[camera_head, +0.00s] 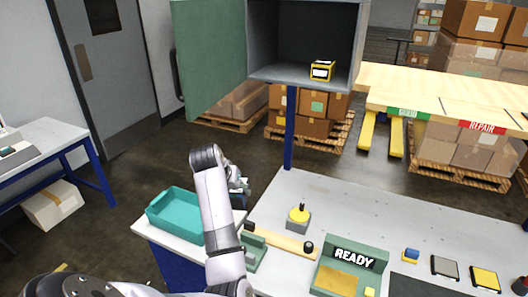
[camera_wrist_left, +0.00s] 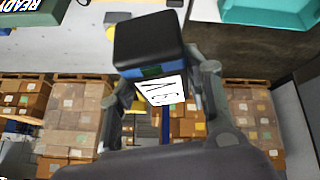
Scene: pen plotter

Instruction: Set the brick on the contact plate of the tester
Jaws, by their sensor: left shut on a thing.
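My left gripper (camera_wrist_left: 160,88) is shut on a black brick (camera_wrist_left: 150,42) with a blue band and a white label with dark marks. In the head view the left gripper (camera_head: 238,184) is partly hidden behind my own arm, above the bench's left part, and the brick barely shows there. The green tester (camera_head: 372,262) with a READY sign stands at the front of the bench, right of the gripper and apart from it. Its yellow-orange contact plate (camera_head: 338,281) lies below the sign, with nothing seen on it. My right gripper is not in view.
A teal bin (camera_head: 172,222) stands left of my arm. A wooden bar with a black knob (camera_head: 308,247) and a yellow knob on a grey base (camera_head: 298,218) lie between arm and tester. Small pads (camera_head: 445,266) sit at right. A yellow-black box (camera_head: 322,71) is in the cabinet.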

